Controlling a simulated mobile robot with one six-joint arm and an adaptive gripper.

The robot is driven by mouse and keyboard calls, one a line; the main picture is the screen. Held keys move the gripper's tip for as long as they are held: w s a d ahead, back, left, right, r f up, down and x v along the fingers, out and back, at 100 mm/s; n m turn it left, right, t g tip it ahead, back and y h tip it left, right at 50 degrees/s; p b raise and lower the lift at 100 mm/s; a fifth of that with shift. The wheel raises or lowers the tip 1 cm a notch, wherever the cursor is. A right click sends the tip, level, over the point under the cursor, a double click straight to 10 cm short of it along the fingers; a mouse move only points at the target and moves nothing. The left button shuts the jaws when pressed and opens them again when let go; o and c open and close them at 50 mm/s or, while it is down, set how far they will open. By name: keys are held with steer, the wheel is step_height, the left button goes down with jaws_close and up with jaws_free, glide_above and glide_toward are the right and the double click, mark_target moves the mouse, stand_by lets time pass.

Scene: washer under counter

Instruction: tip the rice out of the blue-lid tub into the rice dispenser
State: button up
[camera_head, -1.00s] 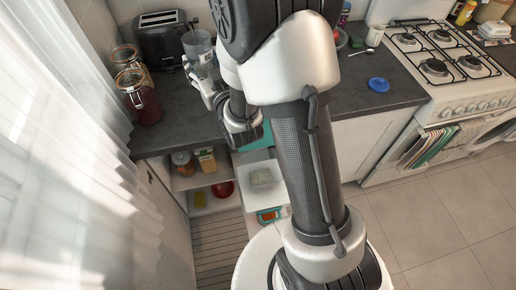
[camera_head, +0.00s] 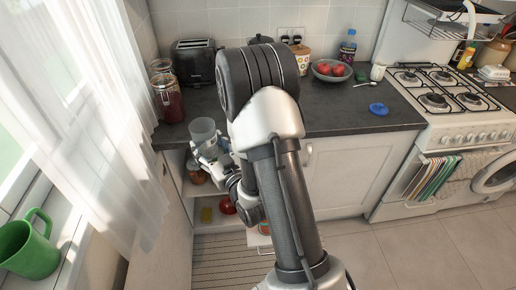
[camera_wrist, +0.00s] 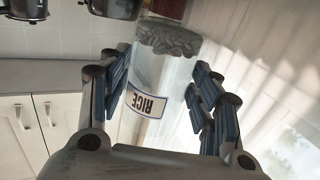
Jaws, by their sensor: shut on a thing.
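The clear tub (camera_head: 203,131) has no lid on and is in my gripper (camera_head: 210,152), over the counter's front edge at the left. In the wrist view the tub (camera_wrist: 172,75) sits between the blue-padded fingers (camera_wrist: 160,100), its RICE label upside down in the picture. A grey, lumpy layer shows at its far end. The blue lid (camera_head: 378,108) lies on the counter near the stove. I cannot make out the rice dispenser for certain; my arm hides part of the area below the counter.
Glass jars (camera_head: 168,101) and a toaster (camera_head: 193,62) stand at the counter's left. A fruit bowl (camera_head: 331,71) stands farther right. Open shelves (camera_head: 190,188) and a partly hidden white pull-out (camera_head: 258,239) lie below the counter. A green mug (camera_head: 30,245) stands on the windowsill.

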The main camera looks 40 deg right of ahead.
steer(key=s+d+f+m+h+b, duration=0.1)
steer(key=s+d+f+b, duration=0.3)
steer(key=f, duration=0.5)
steer(key=s+d, duration=0.2)
steer(key=s, duration=0.1)
steer(key=shift+s+d+f+h, duration=0.2)
steer(key=shift+s+d+h, duration=0.1)
steer(key=shift+s+d, duration=0.1)
steer(key=shift+d+r+m, duration=0.1)
steer(key=shift+r+m, duration=0.1)
steer(key=shift+m, duration=0.2)
